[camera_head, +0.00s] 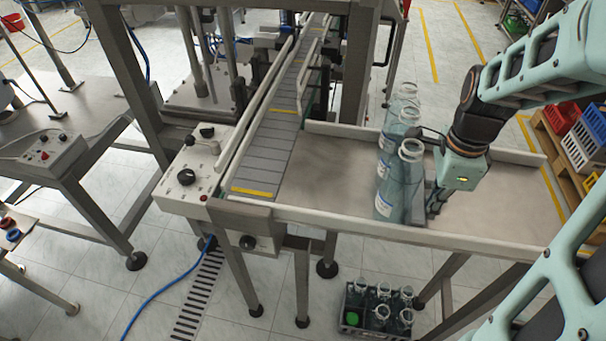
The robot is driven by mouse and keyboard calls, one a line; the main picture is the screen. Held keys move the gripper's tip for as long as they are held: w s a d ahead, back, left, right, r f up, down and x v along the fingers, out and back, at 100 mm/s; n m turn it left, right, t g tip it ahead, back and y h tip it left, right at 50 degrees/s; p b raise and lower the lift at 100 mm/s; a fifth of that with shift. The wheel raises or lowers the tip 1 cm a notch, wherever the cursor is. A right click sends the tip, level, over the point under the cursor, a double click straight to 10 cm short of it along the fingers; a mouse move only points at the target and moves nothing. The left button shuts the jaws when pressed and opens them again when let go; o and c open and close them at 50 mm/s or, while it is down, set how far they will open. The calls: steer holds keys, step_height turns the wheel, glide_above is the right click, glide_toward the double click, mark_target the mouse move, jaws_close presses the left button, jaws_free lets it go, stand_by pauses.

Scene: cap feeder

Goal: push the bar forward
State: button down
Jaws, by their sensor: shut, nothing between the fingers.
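The bar (418,202) looks like a narrow grey strip on the side table, just right of a row of clear bottles (391,195). Much of it is hidden behind the bottles and my gripper. My gripper (434,211) is shut and empty, pointing down close to the bar's right side. I cannot tell whether its fingers touch the bar. The bottles stand upright in a line running away from the camera, left of the bar.
The side table (325,180) is clear left of the bottles, up to the conveyor (268,155). Pale rails (350,222) edge the table. A control box (190,177) stands at left. A crate of bottles (350,325) is on the floor below.

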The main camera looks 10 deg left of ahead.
steer(key=a+b, duration=0.2)
steer(key=a, duration=2.7)
steer(key=shift+a, duration=0.4)
step_height(320, 180, up, 10)
steer(key=d+p, duration=0.2)
steer(key=p, duration=0.4)
steer(key=shift+d+p, duration=0.2)
steer(key=shift+p, duration=0.1)
